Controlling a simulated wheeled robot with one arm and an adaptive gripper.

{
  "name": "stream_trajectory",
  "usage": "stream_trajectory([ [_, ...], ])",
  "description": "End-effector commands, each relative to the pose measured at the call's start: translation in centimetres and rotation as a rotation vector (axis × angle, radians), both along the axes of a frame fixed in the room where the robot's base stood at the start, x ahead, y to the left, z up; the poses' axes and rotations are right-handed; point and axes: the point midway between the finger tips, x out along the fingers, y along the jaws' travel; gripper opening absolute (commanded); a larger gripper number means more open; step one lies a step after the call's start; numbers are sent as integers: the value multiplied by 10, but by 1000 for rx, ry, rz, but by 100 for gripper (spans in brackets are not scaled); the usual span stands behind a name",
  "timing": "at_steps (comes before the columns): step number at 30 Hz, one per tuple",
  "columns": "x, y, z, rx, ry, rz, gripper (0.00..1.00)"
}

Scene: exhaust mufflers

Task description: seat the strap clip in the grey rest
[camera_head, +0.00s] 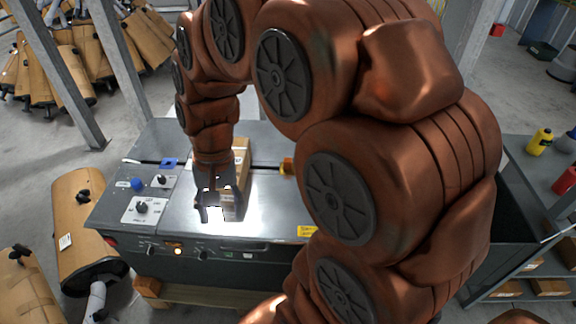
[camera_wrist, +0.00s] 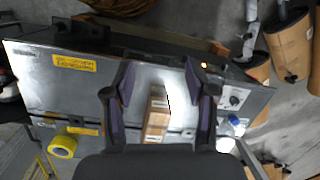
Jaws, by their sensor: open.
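My gripper (camera_head: 214,204) is low over the steel top of a strapping machine (camera_head: 262,222). In the wrist view its two dark fingers (camera_wrist: 158,82) stand wide apart with nothing held between them. A small blue piece (camera_head: 169,162) sits at the left part of the slot in the machine top. I cannot tell whether it is the strap clip or part of its rest. No strap clip or grey rest can be made out for certain. White glare under my gripper hides details there.
A cardboard box (camera_head: 241,158) stands on the machine close to my gripper; it also shows between the fingers in the wrist view (camera_wrist: 157,115). A blue knob (camera_head: 137,184) is at left. A yellow roll (camera_wrist: 62,146) lies at the wrist view's left. Shelves (camera_head: 540,270) stand right.

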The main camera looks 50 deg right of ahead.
Motion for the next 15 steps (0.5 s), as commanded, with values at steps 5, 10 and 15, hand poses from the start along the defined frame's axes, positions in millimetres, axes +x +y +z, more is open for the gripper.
stream_trajectory([
  [5,42,-29,-12,33,3,-223,56],
  [10,76,-63,-26,63,9,-439,56],
  [15,105,-104,-42,94,19,-657,56],
])
